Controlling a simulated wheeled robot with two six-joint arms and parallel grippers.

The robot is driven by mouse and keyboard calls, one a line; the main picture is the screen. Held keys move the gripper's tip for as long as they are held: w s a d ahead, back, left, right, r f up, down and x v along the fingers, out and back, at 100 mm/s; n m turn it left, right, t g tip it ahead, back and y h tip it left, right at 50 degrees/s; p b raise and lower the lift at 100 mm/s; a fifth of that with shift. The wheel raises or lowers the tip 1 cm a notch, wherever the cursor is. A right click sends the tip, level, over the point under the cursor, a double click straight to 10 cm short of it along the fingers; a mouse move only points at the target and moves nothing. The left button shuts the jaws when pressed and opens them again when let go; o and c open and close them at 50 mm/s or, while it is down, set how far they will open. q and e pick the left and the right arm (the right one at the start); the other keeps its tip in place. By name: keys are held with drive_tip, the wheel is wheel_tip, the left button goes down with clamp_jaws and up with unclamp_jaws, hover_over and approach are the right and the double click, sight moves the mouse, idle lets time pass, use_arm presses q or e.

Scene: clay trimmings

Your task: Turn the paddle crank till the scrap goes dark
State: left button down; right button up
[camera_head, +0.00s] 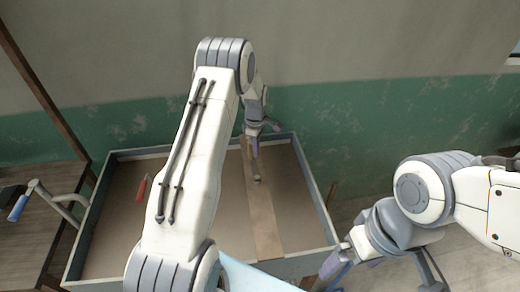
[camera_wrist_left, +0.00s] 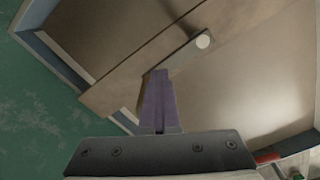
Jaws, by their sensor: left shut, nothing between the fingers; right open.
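A grey trough (camera_head: 318,196) holds a flat brown surface (camera_head: 112,228), which I take to be the scrap. A wooden plank (camera_head: 264,230) crosses the trough. On the plank lies a short grey bar with a pale round end (camera_head: 258,181), perhaps the paddle crank; its pale end also shows in the left wrist view (camera_wrist_left: 203,41). My left gripper (camera_head: 254,148) is shut and empty above the plank. Its purple fingers (camera_wrist_left: 158,90) end close beside the bar; contact cannot be told. My right gripper (camera_head: 335,270) is open by the trough's front right corner.
A red-handled item (camera_head: 142,190) shows at the trough's left, partly behind my left arm. A green and grey wall (camera_head: 330,120) closes the back.

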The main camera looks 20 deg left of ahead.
use_arm(q)
drive_tip(key=shift+s+a, duration=1.05)
drive_tip(key=s, duration=0.1)
drive_tip(key=s+a, duration=0.1)
drive_tip(key=s, duration=0.1)
drive_tip(key=shift+s+a, duration=0.25)
drive_tip(key=shift+s, duration=0.05)
drive_tip(key=shift+s+a+p, duration=0.2)
drive_tip(key=shift+s+a, duration=0.05)
drive_tip(key=shift+s, duration=0.75)
drive_tip(key=shift+s+a+p, duration=0.15)
drive_tip(key=shift+s+a, duration=0.05)
drive_tip(key=shift+s, duration=0.75)
unclamp_jaws()
